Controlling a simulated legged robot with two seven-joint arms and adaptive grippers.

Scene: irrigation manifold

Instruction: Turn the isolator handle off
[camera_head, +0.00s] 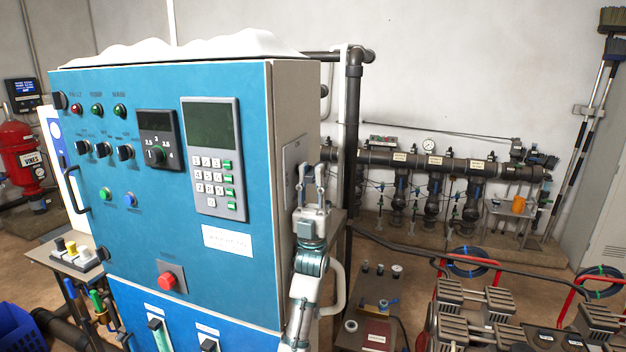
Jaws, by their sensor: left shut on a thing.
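The blue control cabinet (150,236) fills the left and middle of the head view. A grey isolator plate (291,160) is on its narrow right side wall. My left gripper (310,170) is at this plate, fingers pointing up and toward the wall, and is shut on the isolator handle. The handle is small here and mostly hidden by the fingers, so its angle cannot be read. My right gripper is not in view.
A dark vertical pipe (353,120) stands just right of the cabinet. A red stop button (167,281) and keypad (214,170) are on the cabinet's front. A bench (358,338) with small parts and pump units (480,310) stand at the lower right. The manifold (430,163) runs along the back wall.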

